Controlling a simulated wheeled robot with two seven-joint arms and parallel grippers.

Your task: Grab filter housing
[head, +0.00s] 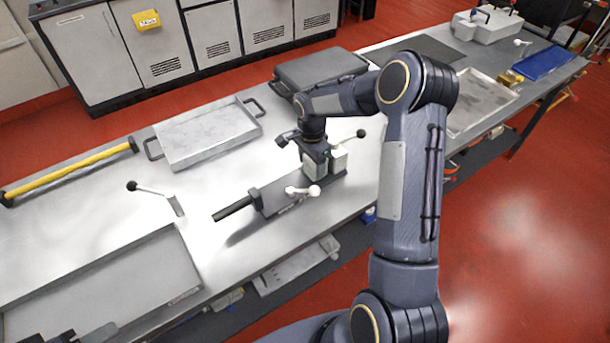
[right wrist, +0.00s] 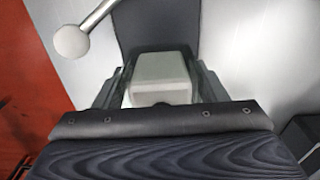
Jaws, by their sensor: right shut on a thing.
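The filter housing appears to be the pale grey block (right wrist: 160,78) in the right wrist view, between the two fingers. In the head view a pale block (head: 314,166) shows at the fingertips. My right gripper (head: 322,160) points down and is shut on this block, over a dark fixture plate (head: 272,196) on the bench. The block looks still on or very close to the plate; its underside is hidden. Dark parts at the bottom left edge of the head view may be my left gripper (head: 88,336), cut off by the frame.
A black handle (head: 234,208) sticks out left. A grey tray (head: 205,137) and a dark case (head: 320,70) lie behind.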

